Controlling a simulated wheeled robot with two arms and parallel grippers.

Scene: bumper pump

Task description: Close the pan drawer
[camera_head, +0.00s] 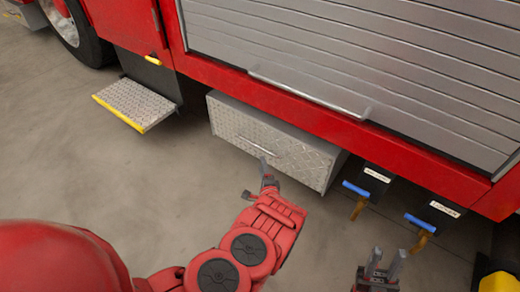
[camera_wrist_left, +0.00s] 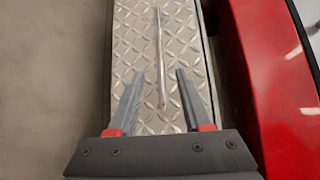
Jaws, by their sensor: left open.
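The pan drawer (camera_head: 290,155) is a silver diamond-plate box under the red truck's side, and it appears to stick out from below the body. A thin bar handle (camera_head: 258,146) runs along its front; the handle also shows in the left wrist view (camera_wrist_left: 160,45). My left gripper (camera_head: 255,178) is open and empty, just in front of the drawer's face. In the left wrist view, its fingers (camera_wrist_left: 160,75) lie on either side of the handle's near end; contact cannot be told. My right gripper (camera_head: 388,255) is open and empty at the lower right, away from the drawer.
A diamond-plate step (camera_head: 135,102) with a yellow edge juts out left of the drawer. Blue-handled valves (camera_head: 356,188) hang to its right. A roller shutter (camera_head: 350,60) with a long bar is above. The concrete floor (camera_head: 120,185) in front is clear.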

